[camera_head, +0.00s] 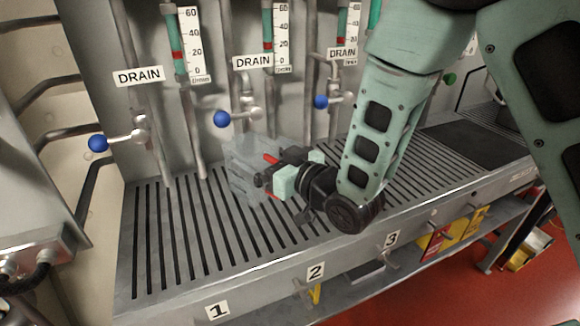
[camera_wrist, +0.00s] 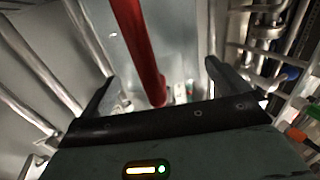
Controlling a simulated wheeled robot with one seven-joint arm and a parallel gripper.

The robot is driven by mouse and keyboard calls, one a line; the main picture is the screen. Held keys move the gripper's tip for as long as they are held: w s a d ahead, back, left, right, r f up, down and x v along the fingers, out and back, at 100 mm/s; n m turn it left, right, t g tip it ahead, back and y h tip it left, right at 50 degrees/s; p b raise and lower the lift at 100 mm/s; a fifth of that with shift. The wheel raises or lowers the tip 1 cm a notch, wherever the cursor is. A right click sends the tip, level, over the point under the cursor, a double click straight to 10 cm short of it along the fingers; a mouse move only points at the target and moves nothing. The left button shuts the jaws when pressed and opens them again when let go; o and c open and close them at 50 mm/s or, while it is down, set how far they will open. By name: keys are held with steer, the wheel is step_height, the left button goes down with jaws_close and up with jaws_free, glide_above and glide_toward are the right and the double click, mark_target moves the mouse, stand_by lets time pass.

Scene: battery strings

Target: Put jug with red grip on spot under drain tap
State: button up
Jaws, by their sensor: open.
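The clear jug (camera_head: 243,163) stands on the slatted bench, below and close to the middle drain tap (camera_head: 238,116). Its red grip (camera_head: 270,158) faces my gripper and shows as a red bar (camera_wrist: 138,45) in the wrist view. My gripper (camera_head: 264,181) is at the jug's grip side and partly hides it. In the wrist view, my gripper's fingers (camera_wrist: 160,82) are apart, with the red bar between them and a gap on each side. I cannot tell the exact spot under the jug.
The slatted bench top (camera_head: 165,250) is clear at the left. More drain taps with blue knobs stand at the left (camera_head: 98,144) and right (camera_head: 321,102). Vertical pipes run behind the jug. A dark mat (camera_head: 475,143) lies at the right. Number plates mark the front edge.

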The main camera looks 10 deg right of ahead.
steer(key=v, duration=0.3)
steer(key=p+v, duration=0.1)
steer(key=v, duration=0.1)
steer(key=shift+s+d+r, duration=0.1)
steer(key=shift+s+r, duration=0.05)
steer(key=shift+r, duration=0.1)
steer(key=shift+p, duration=0.6)
steer(key=s+d+r+g+h+p, duration=0.2)
steer(key=s+r+g+h+p, duration=0.1)
steer(key=s, duration=0.5)
steer(key=s+d+r+g+h+p, duration=0.3)
steer(key=s+g, duration=0.3)
steer(key=s, duration=0.2)
steer(key=s+d+r+g+h+p, duration=0.3)
steer(key=s+g+h, duration=0.1)
steer(key=s, duration=0.4)
steer(key=shift+s+r+g+h, duration=0.15)
steer(key=shift+s+g+h, duration=0.25)
steer(key=shift+g, duration=0.1)
